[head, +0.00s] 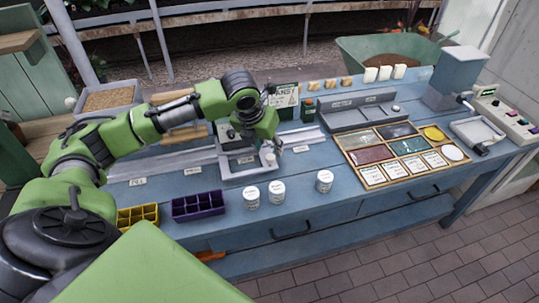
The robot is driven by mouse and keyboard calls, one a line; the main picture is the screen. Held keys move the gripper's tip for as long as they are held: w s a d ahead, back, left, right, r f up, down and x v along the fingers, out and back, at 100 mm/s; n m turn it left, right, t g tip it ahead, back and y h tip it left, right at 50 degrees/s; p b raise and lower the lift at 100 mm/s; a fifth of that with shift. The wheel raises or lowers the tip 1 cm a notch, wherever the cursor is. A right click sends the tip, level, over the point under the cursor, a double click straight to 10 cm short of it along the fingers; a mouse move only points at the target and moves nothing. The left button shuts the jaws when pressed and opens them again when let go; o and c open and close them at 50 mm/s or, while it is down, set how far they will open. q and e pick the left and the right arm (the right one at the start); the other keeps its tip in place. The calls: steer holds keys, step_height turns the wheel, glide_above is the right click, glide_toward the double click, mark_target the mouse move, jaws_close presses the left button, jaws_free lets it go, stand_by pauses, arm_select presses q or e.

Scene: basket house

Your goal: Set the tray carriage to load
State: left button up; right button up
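The tray carriage (238,173) is a pale grey tray on a long rail (160,187) that runs left to right along the blue bench. It sits near the rail's middle, above one of several small white labels; their lettering is too small to read surely. My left arm reaches in from the left over the rail. My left gripper (273,153) points down at the carriage's right end, beside a small pale knob-like part. The fingers are small and partly hidden, so I cannot tell whether they are open, shut or touching it. My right gripper is not in view.
In front of the rail stand several white pots (325,181), a purple divided tray (198,206) and a yellow one (138,216). A wooden sorting box (373,178) lies to the right. A grey press-like machine (458,75) and a button panel (506,118) stand far right.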

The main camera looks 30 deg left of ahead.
mark_target(270, 157)
arm_select(q)
steer(key=shift+m, duration=0.7)
steer(key=w+a+f, duration=0.1)
steer(key=w+f, duration=0.1)
steer(key=f, duration=0.1)
steer(key=w+a+f+p, duration=0.1)
steer(key=f, duration=0.3)
steer(key=w+a+f, duration=0.1)
steer(key=w+f, duration=0.1)
steer(key=f, duration=0.1)
steer(key=shift+w+f+p, duration=0.15)
steer(key=shift+w+p, duration=0.15)
steer(key=shift+p, duration=0.1)
jaws_close()
